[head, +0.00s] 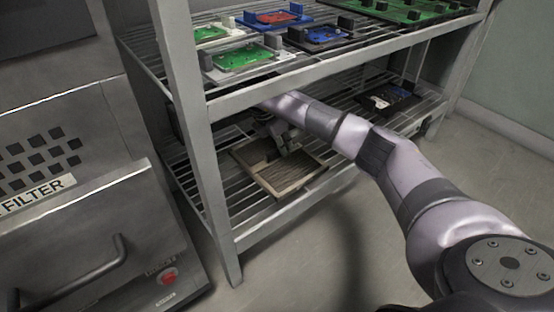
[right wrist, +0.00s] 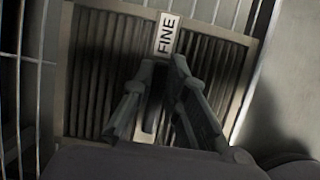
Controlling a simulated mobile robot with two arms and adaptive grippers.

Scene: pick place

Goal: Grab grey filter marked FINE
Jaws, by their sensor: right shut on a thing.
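The grey filter (head: 282,176) is a flat framed panel with dark pleats, on the lower wire shelf and sticking out a little past its front edge in the head view. In the right wrist view the filter (right wrist: 100,75) fills much of the picture, with a white label reading FINE (right wrist: 167,33) on its middle bar. My right gripper (head: 283,147) reaches under the upper shelf and is over the filter's middle. In the right wrist view its fingers (right wrist: 160,75) are close together, shut on the filter's middle bar, below the label. My left gripper is not in view.
The upper shelf (head: 290,82) above my right arm holds several green, blue and red circuit boards. A dark board (head: 388,98) lies at the right on the lower shelf. A shelf post (head: 195,150) stands left of the filter. A metal machine (head: 85,215) labelled FILTER stands at left.

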